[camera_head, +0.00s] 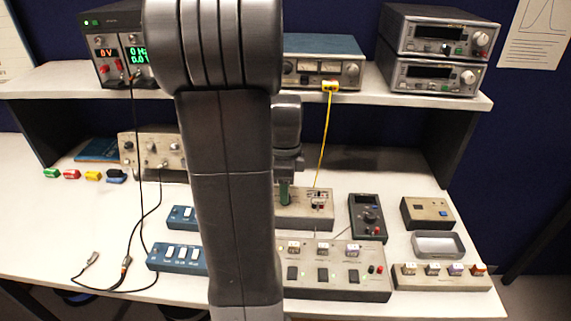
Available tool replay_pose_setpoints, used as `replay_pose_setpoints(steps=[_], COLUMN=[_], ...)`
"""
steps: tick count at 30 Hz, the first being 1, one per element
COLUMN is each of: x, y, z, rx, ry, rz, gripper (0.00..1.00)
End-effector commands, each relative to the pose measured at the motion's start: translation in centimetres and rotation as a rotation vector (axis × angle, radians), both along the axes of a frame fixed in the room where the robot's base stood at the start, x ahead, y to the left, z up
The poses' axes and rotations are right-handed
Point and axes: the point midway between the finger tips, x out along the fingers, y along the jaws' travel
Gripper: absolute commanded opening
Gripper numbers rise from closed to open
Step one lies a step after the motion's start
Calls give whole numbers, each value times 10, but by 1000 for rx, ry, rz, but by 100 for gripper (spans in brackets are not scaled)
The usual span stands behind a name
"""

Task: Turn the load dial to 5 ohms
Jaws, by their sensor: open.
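No dial with a readable ohm label shows, so I cannot tell for sure which one is the load dial. A beige box (318,222) with small sockets stands mid-bench, and its left part is hidden behind my arm. My gripper (288,176) points down over this box, partly hidden by my arm, and is open. A black handheld unit (368,220) with a round knob lies to the right.
A switch panel (340,283) stands in front, with a block rack (440,282) and grey tray (438,245) at right. Blue switch boxes (178,258) and loose black leads (128,262) lie left. A yellow cable (324,140) hangs from the shelf (400,98). My arm blocks the centre.

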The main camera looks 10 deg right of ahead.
Motion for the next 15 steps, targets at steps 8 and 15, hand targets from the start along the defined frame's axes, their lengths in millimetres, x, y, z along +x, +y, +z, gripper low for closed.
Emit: replay_pose_setpoints(steps=[8, 15], x=[1, 1], y=[0, 0], z=[66, 106], rx=[-1, -1], ry=[-6, -4], rz=[0, 0], gripper=[48, 48])
